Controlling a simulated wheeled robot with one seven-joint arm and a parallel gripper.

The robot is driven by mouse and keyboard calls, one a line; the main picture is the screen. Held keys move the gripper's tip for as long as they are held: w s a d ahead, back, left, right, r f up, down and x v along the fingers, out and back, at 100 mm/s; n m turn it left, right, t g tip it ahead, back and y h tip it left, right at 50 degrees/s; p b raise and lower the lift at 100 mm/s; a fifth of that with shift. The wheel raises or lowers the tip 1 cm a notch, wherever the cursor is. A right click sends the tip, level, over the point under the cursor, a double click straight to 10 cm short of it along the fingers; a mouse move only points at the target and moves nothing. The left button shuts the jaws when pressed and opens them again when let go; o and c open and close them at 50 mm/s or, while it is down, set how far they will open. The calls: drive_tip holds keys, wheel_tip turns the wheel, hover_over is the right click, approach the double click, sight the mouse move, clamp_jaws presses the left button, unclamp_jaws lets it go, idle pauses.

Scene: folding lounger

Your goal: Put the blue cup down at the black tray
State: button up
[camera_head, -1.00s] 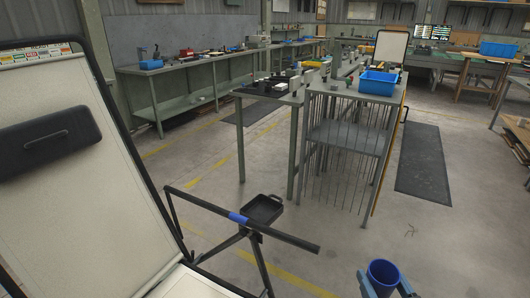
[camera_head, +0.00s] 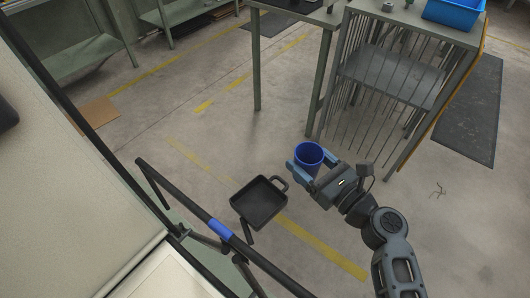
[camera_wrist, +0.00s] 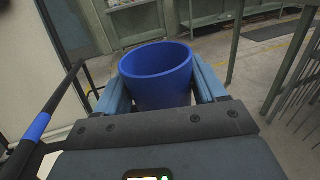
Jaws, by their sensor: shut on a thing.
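The blue cup (camera_head: 309,154) is upright between the fingers of my gripper (camera_head: 304,172), which is shut on it. In the wrist view the cup (camera_wrist: 157,75) is upright between the two blue-grey fingers, and its open rim faces up. The black tray (camera_head: 259,203) is a small square tray with a raised rim and a handle at its upper right. It is beside the lounger's black bar. In the head view the cup is up and to the right of the tray, apart from it. The tray does not show in the wrist view.
The lounger's black bar with a blue band (camera_head: 221,230) runs along the tray's left side. The cream lounger panel (camera_head: 70,170) fills the left. A grey workbench (camera_head: 405,50) with thin vertical rods and a blue bin (camera_head: 453,14) stands behind the cup. Open floor lies between.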

drive_tip(key=s+a+r+n+g+y+p, duration=0.1)
drive_tip(key=a+n+g+y, duration=0.4)
drive_tip(key=a, duration=0.6)
drive_tip(key=shift+s+a+r+n+g+p, duration=0.15)
drive_tip(key=shift+s+r+n+g+p, duration=0.15)
drive_tip(key=shift+s+r+g, duration=0.4)
drive_tip(key=shift+f, duration=0.15)
drive_tip(key=shift+f+b, duration=3.6)
drive_tip(key=shift+f, duration=1.45)
drive_tip(key=shift+f, duration=0.25)
drive_tip(key=o, duration=1.1)
drive_tip(key=shift+s, duration=0.1)
